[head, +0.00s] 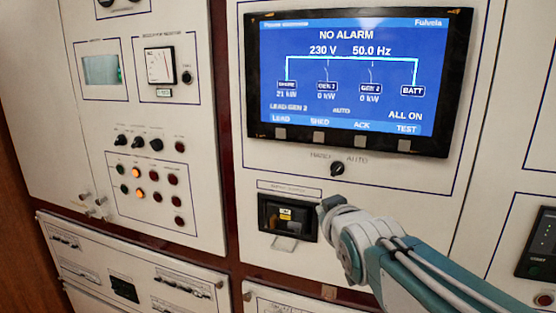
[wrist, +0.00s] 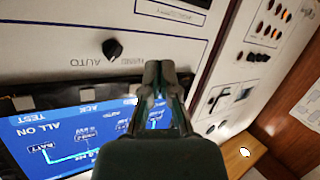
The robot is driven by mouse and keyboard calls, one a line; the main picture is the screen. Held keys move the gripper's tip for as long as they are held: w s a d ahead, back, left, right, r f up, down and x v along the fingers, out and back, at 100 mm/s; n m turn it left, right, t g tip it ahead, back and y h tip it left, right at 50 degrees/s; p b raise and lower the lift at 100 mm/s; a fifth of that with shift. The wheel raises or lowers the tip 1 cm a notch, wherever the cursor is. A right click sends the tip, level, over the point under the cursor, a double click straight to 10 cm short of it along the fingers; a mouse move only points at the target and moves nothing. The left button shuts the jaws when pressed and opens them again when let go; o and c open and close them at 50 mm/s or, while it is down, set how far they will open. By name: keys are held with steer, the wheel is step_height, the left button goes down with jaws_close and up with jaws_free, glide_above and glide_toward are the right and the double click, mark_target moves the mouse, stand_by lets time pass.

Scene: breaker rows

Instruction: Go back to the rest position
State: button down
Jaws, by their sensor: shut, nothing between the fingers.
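My gripper (wrist: 160,76) is in the middle of the wrist view, its two dark fingers together with nothing between them. In that upside-down view it lies in front of the panel, overlapping the edge of the blue screen. In the head view my arm comes in from the lower right, and its end is beside the black breaker recess (head: 287,217). The fingers cannot be made out clearly there. The recess has a yellow label inside and a light flap below it. I cannot tell whether the gripper touches the panel.
The display (head: 358,80) reads NO ALARM and ALL ON. Below it is a black selector knob (head: 337,169), also seen in the wrist view (wrist: 112,48). A left panel carries a gauge (head: 159,65), knobs and lit orange lamps (head: 139,174). A dark device (head: 540,243) is at the right.

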steer(key=s+d+f+m+g+h, duration=0.1)
steer(key=s+d+f+m+g, duration=0.1)
steer(key=s+f, duration=0.5)
steer(key=s+d+f+m+g+h, duration=0.1)
steer(key=s+d+f+g, duration=0.3)
steer(key=s, duration=1.1)
step_height(320, 180, down, 4)
steer(key=m+g, duration=0.1)
steer(key=g, duration=0.2)
steer(key=shift+s+d+f+m, duration=0.25)
steer(key=shift+s+m, duration=0.15)
